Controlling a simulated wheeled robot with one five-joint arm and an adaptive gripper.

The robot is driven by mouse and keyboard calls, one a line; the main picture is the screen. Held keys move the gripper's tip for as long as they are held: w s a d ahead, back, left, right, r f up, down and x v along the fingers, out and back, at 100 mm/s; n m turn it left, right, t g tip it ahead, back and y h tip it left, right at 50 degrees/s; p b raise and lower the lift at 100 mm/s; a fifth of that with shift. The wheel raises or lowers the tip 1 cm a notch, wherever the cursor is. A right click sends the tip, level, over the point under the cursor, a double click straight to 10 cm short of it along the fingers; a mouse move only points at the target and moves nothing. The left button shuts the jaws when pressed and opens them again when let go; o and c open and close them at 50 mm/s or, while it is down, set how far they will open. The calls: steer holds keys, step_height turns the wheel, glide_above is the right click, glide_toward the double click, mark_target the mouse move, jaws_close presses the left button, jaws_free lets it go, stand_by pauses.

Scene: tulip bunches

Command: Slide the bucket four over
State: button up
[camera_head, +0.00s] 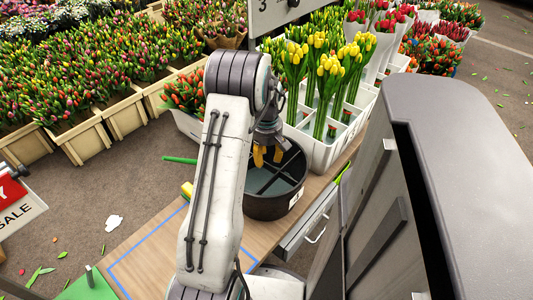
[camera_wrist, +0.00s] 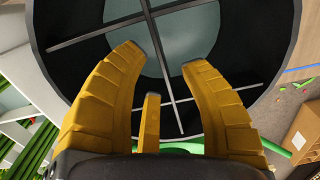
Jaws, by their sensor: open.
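A round black bucket (camera_head: 275,200) with a thin cross grid over its mouth and grey-green inside stands on the wooden table (camera_head: 148,262). In the wrist view the bucket's dark rim (camera_wrist: 52,72) and grid fill much of the picture. My gripper (camera_head: 268,155) is above the bucket's far side, fingers pointing down. In the wrist view its yellow fingers (camera_wrist: 160,55) are apart with nothing between them but the grid behind. Whether the fingertips touch the bucket cannot be told. My arm hides the bucket's left part.
A white divided crate with tulip bunches (camera_head: 325,152) stands right behind the bucket. A blue tape outline (camera_head: 130,246) marks bare table at the front left. A grey drawer (camera_head: 308,228) is at the table's right side.

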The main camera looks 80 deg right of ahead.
mark_target(267, 168)
steer(key=shift+f+b, duration=0.6)
steer(key=shift+f, duration=2.3)
jaws_close()
